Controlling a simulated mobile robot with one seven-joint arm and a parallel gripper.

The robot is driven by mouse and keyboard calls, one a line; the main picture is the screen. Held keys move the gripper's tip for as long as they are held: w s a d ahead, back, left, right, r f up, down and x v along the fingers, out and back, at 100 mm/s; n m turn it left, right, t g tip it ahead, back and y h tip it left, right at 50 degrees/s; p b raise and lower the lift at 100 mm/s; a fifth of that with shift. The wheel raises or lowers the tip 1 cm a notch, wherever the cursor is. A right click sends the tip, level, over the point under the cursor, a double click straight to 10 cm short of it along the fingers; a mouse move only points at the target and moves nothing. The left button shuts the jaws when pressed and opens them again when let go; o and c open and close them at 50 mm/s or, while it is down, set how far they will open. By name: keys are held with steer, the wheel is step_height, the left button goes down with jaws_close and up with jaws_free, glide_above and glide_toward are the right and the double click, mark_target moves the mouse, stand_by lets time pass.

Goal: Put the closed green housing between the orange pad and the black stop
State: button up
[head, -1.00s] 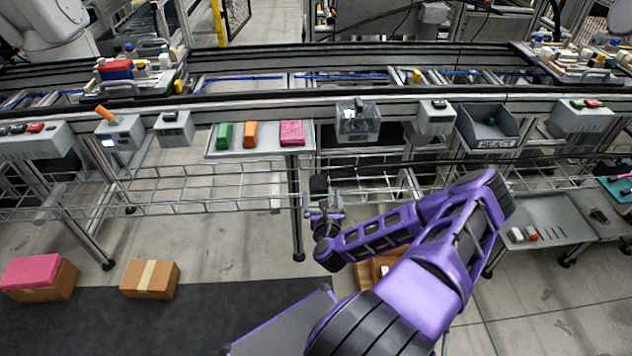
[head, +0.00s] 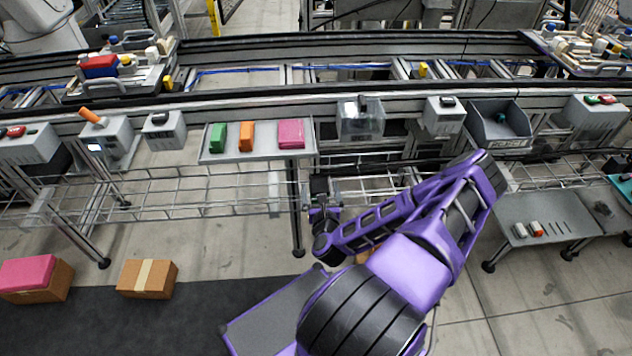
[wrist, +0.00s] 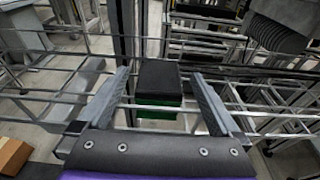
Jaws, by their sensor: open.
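My gripper (wrist: 160,77) is open in the wrist view. A block with a black top and a green lower side (wrist: 158,113) shows between its fingers, with a gap at each side. I cannot tell what bears this block or whether it is the closed housing. In the head view my gripper (head: 322,196) is in front of the grey shelf (head: 265,150), below its right end. On that shelf stand a green block (head: 218,137), an orange block (head: 247,136), perhaps the orange pad, and a pink block (head: 291,133). I cannot make out the black stop for certain.
A clear bin (head: 361,122) and a grey reject bin (head: 497,128) stand right of the shelf. Wire racks (head: 200,188) run below. A cardboard box (head: 147,278) and a pink-topped box (head: 36,278) lie at the lower left. A lower grey table (head: 550,215) is at right.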

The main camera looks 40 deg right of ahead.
steer(key=shift+w+d, duration=0.15)
steer(key=shift+w, duration=0.05)
steer(key=shift+c, duration=0.3)
steer(key=shift+r, duration=0.1)
jaws_close()
